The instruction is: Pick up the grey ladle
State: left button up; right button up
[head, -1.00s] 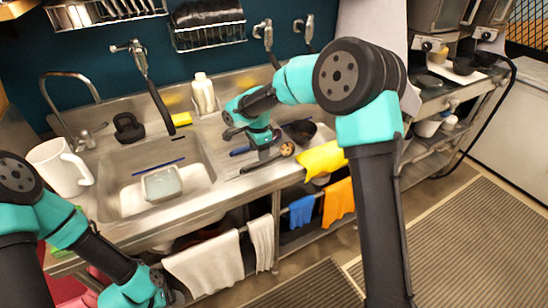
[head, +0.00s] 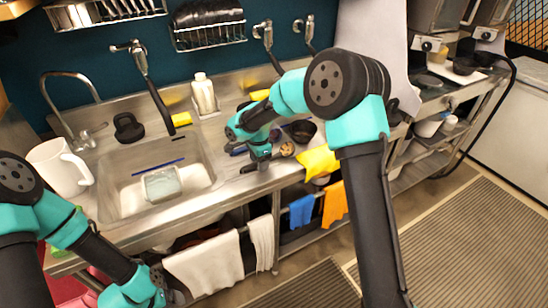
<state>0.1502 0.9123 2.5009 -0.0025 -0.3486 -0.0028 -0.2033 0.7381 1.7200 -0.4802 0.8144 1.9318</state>
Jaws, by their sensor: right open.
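The ladle appears to be the dark-handled utensil lying on the steel counter right of the sink, with a round brownish end (head: 287,149). Its handle runs left and toward the front edge, and is mostly hidden by my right gripper. My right gripper (head: 259,163) is open and low over the handle, pointing down. I cannot tell whether the handle is between the fingers. My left gripper (head: 172,295) is low at the bottom left, in front of the counter, and its fingers are too unclear to read.
A blue-handled item (head: 239,151) lies just left of my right gripper. A dark bowl (head: 302,130) and a yellow packet (head: 318,161) are to its right. The sink (head: 130,203) holds a small container (head: 161,185). A white bottle (head: 204,95) stands behind.

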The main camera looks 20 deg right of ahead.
grip_shut()
dwell(0.6)
jog(key=shift+r, duration=0.1)
jog(key=shift+r, duration=1.45)
jog(key=shift+s+r, duration=0.15)
jog(key=shift+r, duration=0.1)
jog(key=s+a+r, duration=0.1)
jog(key=s+a, duration=0.3)
jog(key=s, duration=1.1)
jog(key=shift+r, duration=0.2)
